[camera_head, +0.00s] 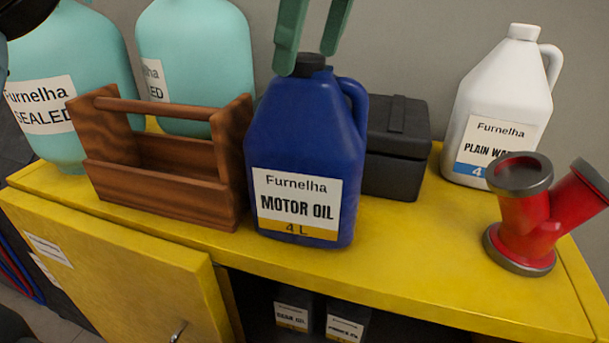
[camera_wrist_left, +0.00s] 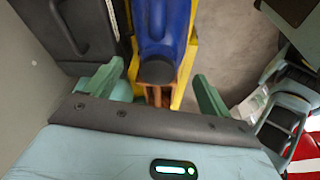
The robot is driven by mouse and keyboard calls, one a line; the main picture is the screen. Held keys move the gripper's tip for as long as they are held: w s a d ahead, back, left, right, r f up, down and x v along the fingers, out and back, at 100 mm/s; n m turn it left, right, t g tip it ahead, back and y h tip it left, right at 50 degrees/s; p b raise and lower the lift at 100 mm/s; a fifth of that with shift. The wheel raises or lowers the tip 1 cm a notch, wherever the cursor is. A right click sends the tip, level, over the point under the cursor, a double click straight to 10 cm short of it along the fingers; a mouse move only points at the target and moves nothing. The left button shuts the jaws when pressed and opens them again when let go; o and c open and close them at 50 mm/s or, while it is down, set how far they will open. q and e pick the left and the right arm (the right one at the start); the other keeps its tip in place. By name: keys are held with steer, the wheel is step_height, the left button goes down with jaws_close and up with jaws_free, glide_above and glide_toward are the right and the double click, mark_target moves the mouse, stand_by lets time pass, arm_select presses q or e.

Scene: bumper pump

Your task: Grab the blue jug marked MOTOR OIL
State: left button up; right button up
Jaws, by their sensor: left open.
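The blue jug marked MOTOR OIL (camera_head: 300,150) stands upright on the yellow cabinet top, with a black cap (camera_head: 312,63) and a handle on its right side. It also shows in the left wrist view (camera_wrist_left: 163,25), with its cap between and just beyond my fingers. My left gripper (camera_head: 307,60) is open, its green fingers pointing down at the cap from above; it also shows in the wrist view (camera_wrist_left: 155,90). The near fingertip overlaps the cap's left edge in the head view; I cannot tell whether it touches. My right gripper is not in view.
A wooden carrier (camera_head: 160,190) stands close left of the jug, a black box (camera_head: 398,145) close behind right. Teal sealed jugs (camera_head: 195,60) stand behind the carrier. A white jug (camera_head: 505,95) and red pipe fitting (camera_head: 530,215) are at right. The yellow cabinet top (camera_head: 420,240) is clear between.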

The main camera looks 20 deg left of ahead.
mark_target(304, 143)
arm_select(q)
steer(key=shift+s+a+f, duration=0.1)
steer(key=shift+f, duration=0.4)
steer(key=x, duration=0.4)
steer(key=shift+a, duration=0.15)
jaws_close()
steer(key=shift+r, duration=0.15)
